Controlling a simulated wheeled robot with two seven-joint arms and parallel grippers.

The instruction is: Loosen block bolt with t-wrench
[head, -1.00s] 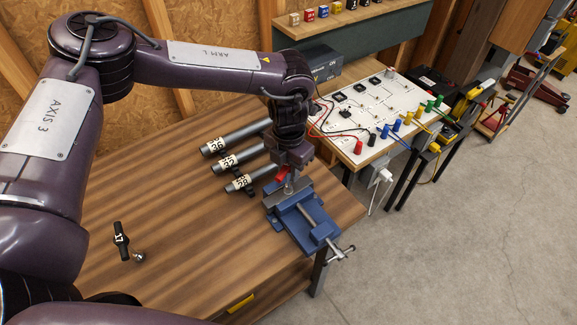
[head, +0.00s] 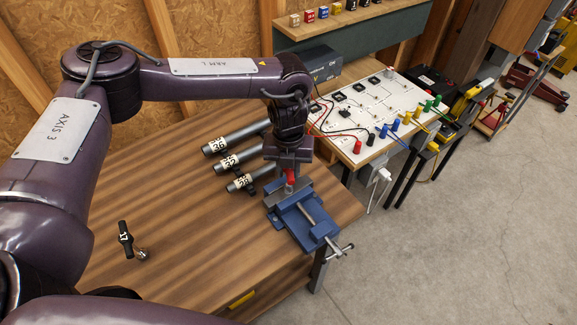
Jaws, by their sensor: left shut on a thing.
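My left gripper (head: 289,164) points down over the blue vise (head: 298,213) near the table's right corner. It is shut on a red-ended piece (head: 291,177), mostly hidden by the jaws, just above the vise jaws. I cannot make out the block or its bolt there. A black bar marked 17 (head: 125,238), with a round metal end (head: 142,254) beside it, is at the left of the table; it looks like a T-shaped tool. My right gripper is not in view.
Several grey tubes with number labels (head: 238,137) lie behind and left of the vise on the wooden table (head: 185,215). A white panel with coloured plugs and leads (head: 375,115) stands at the right. The table's middle is clear.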

